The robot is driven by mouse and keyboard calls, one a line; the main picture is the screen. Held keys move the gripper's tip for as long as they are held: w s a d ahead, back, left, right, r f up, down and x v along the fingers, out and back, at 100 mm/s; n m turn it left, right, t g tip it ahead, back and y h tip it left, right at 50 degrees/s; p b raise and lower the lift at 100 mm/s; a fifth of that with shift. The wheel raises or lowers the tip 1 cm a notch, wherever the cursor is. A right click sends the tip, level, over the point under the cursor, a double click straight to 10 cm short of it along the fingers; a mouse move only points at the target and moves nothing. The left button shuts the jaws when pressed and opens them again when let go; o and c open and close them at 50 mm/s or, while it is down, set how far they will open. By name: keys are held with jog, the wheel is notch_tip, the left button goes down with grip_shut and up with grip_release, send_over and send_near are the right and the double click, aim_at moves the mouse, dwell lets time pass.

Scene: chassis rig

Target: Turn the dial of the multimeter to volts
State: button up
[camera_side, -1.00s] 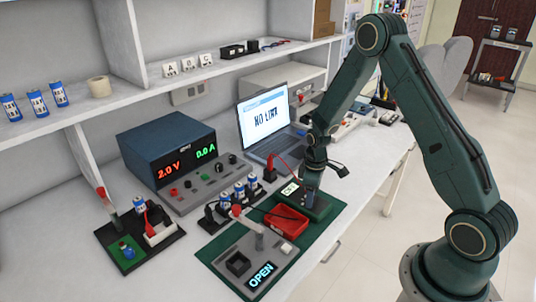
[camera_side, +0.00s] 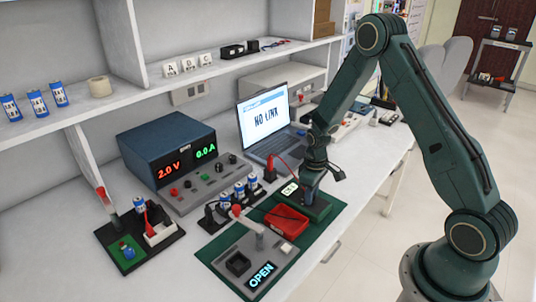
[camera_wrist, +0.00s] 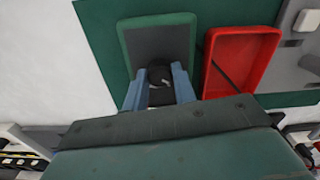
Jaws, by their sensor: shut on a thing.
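The multimeter (camera_side: 318,209) lies on the green mat at the front of the bench. It has a green rim, a dark face and a small lit display (camera_side: 290,189) whose reading is too small to tell. My gripper (camera_side: 308,194) points down at it in the side view. In the wrist view the multimeter (camera_wrist: 128,42) lies beneath my gripper (camera_wrist: 158,78), whose blue fingers stand on either side of the round black dial (camera_wrist: 160,73) and are shut on it. The dial's pointer and markings cannot be made out.
A red tray (camera_side: 287,222) sits close beside the multimeter, also in the wrist view (camera_wrist: 268,36). In front is a grey fixture (camera_side: 262,258) reading OPEN. A power supply (camera_side: 168,150) reads 2.0 V and 0.0 A. A laptop (camera_side: 266,121) reads NO LINK. A red cable (camera_side: 290,165) runs near the wrist.

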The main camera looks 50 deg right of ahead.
jog(key=m, duration=0.5)
jog(key=shift+m, duration=0.4)
jog(key=o, duration=1)
jog(key=shift+r, duration=0.1)
notch_tip(320, 180, up, 14)
dwell(0.6)
